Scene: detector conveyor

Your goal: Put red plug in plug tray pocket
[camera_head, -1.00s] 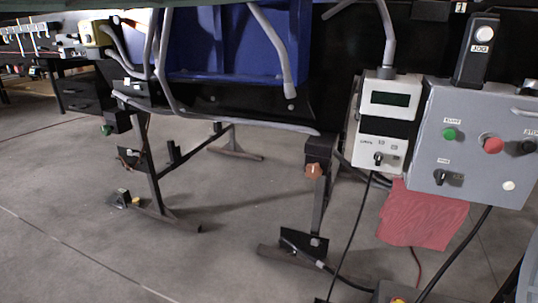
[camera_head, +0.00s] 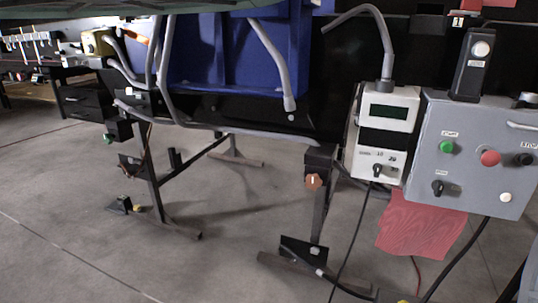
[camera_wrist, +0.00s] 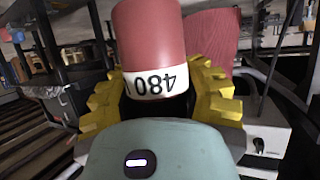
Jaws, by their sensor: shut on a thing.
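The red plug (camera_wrist: 150,38) shows large in the wrist view, with a white band marked "480" at its near end. My gripper (camera_wrist: 160,92) has yellow ridged fingers on both sides of the plug and is shut on it. My gripper does not show in the head view. I cannot make out the plug tray or its pocket in either current view.
A grey control box (camera_head: 475,150) with green and red buttons stands at right in the head view. A white meter box (camera_head: 385,130) is beside it, with a red cloth (camera_head: 420,225) below. Dark stand legs (camera_head: 150,175) rise from the grey floor (camera_head: 80,200).

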